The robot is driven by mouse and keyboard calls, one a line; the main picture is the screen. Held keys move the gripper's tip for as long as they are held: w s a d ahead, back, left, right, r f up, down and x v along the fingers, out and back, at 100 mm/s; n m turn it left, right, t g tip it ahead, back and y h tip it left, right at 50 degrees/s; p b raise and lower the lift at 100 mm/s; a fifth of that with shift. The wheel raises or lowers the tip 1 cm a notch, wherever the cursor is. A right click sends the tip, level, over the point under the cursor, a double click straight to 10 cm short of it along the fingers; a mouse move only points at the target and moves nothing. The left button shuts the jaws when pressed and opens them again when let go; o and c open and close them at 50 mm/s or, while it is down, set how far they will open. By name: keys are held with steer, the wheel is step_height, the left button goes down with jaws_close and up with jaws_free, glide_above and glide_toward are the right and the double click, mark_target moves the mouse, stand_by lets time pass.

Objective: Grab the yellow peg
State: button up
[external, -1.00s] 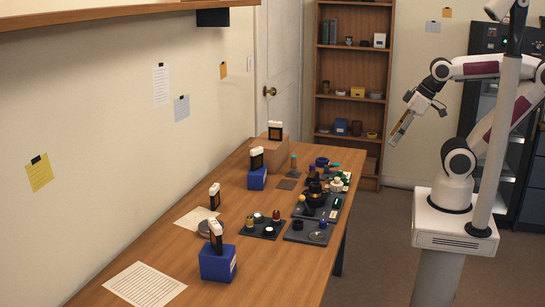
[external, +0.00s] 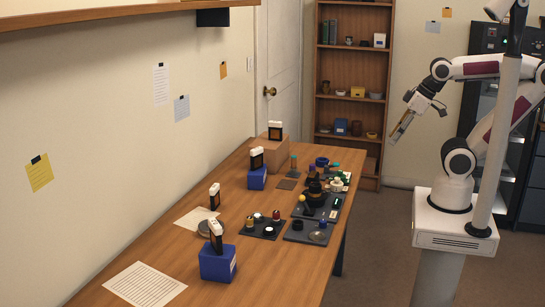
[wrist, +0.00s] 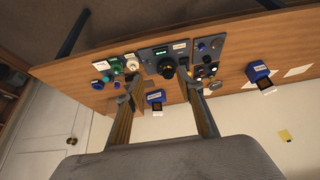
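My gripper (external: 402,127) hangs in the air to the right of the table, well apart from everything on it. In the wrist view my gripper (wrist: 159,82) has its two long fingers spread, with nothing held between them. A small yellow round-topped piece (external: 301,198) shows by the black part on the middle dark tray (external: 331,214). A yellowish upright cylinder (external: 250,221) stands on the nearer left dark tray (external: 262,235). Both are small, and I cannot tell which is the yellow peg.
Blue boxes with white-and-black devices stand on the table, one in front (external: 217,263) and one farther back (external: 257,179). A cardboard box (external: 269,151) stands at the far end. Another dark tray (external: 307,238) is near the right edge. The air between gripper and table is clear.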

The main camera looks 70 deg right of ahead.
steer(key=w+d+r+n+t+h, duration=0.1)
steer(key=w+d+n, duration=0.1)
steer(key=w+n, duration=0.5)
steer(key=w+d+r+n+t+h, duration=0.15)
steer(key=w+n, duration=0.25)
steer(key=w, duration=0.6)
steer(key=w+a+f+n+t+y, duration=0.2)
steer(key=w+f+n+t+y, duration=0.15)
steer(key=w+n, duration=0.95)
steer(key=w+a+f+n+g+y, duration=0.1)
steer(key=w+a+f+n+y, duration=0.3)
steer(key=w+a+f+n, duration=0.6)
steer(key=s+a+f+n+g+y, duration=0.2)
steer(key=a+f+n+y, duration=0.4)
steer(key=f+n, duration=0.3)
steer(key=shift+s+a+f+n+g, duration=0.35)
steer(key=shift+a+n, duration=0.55)
steer(key=shift+n, duration=1)
glide_toward(250, 223)
steer(key=shift+w+a+r, duration=0.15)
steer(key=shift+w+a, duration=0.55)
steer(key=shift+w+a+r, duration=0.1)
steer(key=shift+w+a, duration=0.6)
